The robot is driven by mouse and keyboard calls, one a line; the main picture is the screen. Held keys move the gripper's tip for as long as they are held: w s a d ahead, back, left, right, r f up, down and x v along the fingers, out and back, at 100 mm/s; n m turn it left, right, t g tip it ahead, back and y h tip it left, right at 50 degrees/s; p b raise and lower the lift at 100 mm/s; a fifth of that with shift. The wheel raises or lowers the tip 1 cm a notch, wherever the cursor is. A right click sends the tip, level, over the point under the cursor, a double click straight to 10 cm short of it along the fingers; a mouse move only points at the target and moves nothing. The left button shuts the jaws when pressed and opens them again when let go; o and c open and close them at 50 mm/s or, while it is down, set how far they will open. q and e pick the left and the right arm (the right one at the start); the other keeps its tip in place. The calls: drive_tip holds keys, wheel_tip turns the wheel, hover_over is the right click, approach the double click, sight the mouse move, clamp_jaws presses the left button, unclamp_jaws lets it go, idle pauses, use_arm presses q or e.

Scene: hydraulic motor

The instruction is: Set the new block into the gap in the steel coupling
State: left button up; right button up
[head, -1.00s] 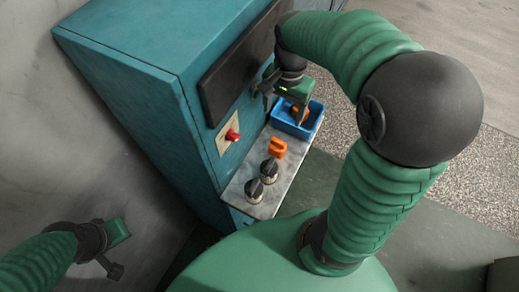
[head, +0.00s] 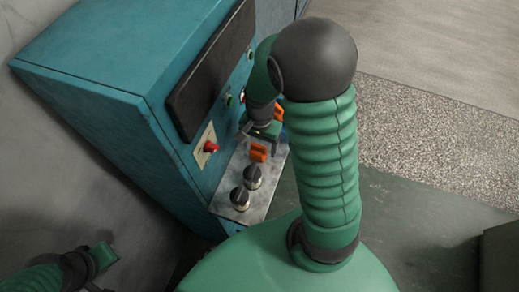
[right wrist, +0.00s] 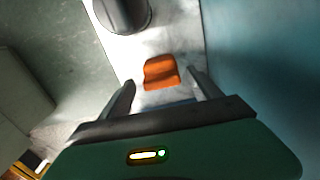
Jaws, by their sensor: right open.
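An orange block (head: 258,152) lies on the grey metal shelf of the teal machine. A second orange piece (head: 278,110) shows partly behind my right arm. My right gripper (head: 257,138) is open above the shelf, close to the first block. In the right wrist view this block (right wrist: 160,72) appears between the two open fingers, with clear space on both sides. Two dark round parts with steel bases, one nearer the block (head: 252,177) and one farther (head: 240,199), stand on the shelf. I cannot make out the coupling's gap.
The shelf (head: 224,194) has bare metal around the parts. A red button (head: 210,147) and a dark panel (head: 208,75) are on the machine's face. The blue bin is mostly hidden behind my right arm. Open floor (head: 420,150) lies to the right.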

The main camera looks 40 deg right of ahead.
drive_tip(key=shift+f, duration=0.6)
drive_tip(key=shift+a+f, duration=0.15)
drive_tip(key=shift+a, duration=0.05)
drive_tip(key=shift+w+a, duration=0.15)
drive_tip(key=shift+a, duration=0.05)
drive_tip(key=shift+c, duration=0.3)
drive_tip(key=shift+d, duration=0.1)
clamp_jaws()
drive_tip(key=shift+r, duration=0.2)
